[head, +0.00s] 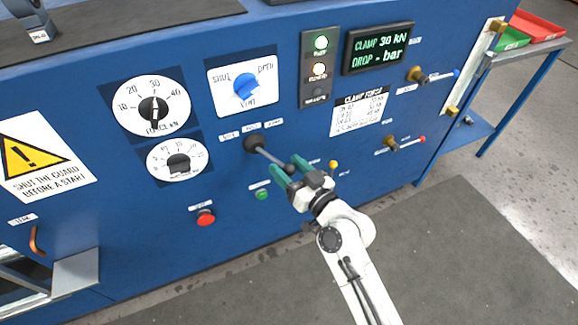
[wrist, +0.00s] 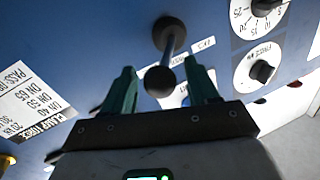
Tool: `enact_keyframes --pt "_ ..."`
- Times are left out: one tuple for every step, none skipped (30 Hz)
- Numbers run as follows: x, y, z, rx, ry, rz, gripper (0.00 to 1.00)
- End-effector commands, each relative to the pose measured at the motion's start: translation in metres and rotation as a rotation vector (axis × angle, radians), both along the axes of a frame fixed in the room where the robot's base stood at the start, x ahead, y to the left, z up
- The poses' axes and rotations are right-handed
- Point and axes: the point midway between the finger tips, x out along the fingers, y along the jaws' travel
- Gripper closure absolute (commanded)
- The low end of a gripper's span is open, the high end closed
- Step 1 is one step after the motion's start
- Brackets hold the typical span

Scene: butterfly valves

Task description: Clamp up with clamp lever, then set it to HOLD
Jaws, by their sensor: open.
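The clamp lever (head: 267,154) is a grey rod with a dark round base on the blue panel and a dark ball knob at its free end. A row of small labels (head: 252,129) sits above its base; I cannot read them surely. My gripper (head: 285,165) has green fingers and is at the knob end in the head view. In the wrist view, the open fingers stand on either side of the lever's ball knob (wrist: 159,81), with gaps visible; I cannot tell its depth between them. The display (head: 379,48) reads CLAMP 30 kN and DROP - bar.
A red button (head: 205,217) and a green button (head: 262,194) sit below the lever. A blue selector knob (head: 244,86) and two white dials (head: 151,106) are above and left. The lamp column (head: 319,67) has upper lamps lit. Open floor lies right of my arm.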

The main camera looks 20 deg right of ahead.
Motion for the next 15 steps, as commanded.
enact_keyframes --pt "0.0009 0.0005 -0.0001 0.0 0.0 0.0 0.41" --pt "0.0011 0.0006 -0.0002 0.0 0.0 0.0 0.41" --pt "0.0011 0.0006 -0.0002 0.0 0.0 0.0 0.41" --pt "0.0011 0.0006 -0.0002 0.0 0.0 0.0 0.41" --pt "0.001 0.0005 -0.0002 0.0 0.0 0.0 0.41" --pt "0.0009 0.0005 -0.0002 0.0 0.0 0.0 0.41" --pt "0.0009 0.0005 -0.0002 0.0 0.0 0.0 0.41" --pt "0.0009 0.0005 -0.0002 0.0 0.0 0.0 0.43" --pt "0.0008 0.0005 -0.0001 0.0 0.0 0.0 0.47" --pt "0.0008 0.0005 -0.0001 0.0 0.0 0.0 0.5" --pt "0.0008 0.0005 -0.0002 0.0 0.0 0.0 0.53" --pt "0.0008 0.0005 -0.0001 0.0 0.0 0.0 0.56" --pt "0.0007 0.0004 -0.0001 0.0 0.0 0.0 0.59" --pt "0.0007 0.0003 -0.0001 0.0 0.0 0.0 0.62" --pt "0.0007 0.0003 -0.0001 0.0 0.0 0.0 0.66"
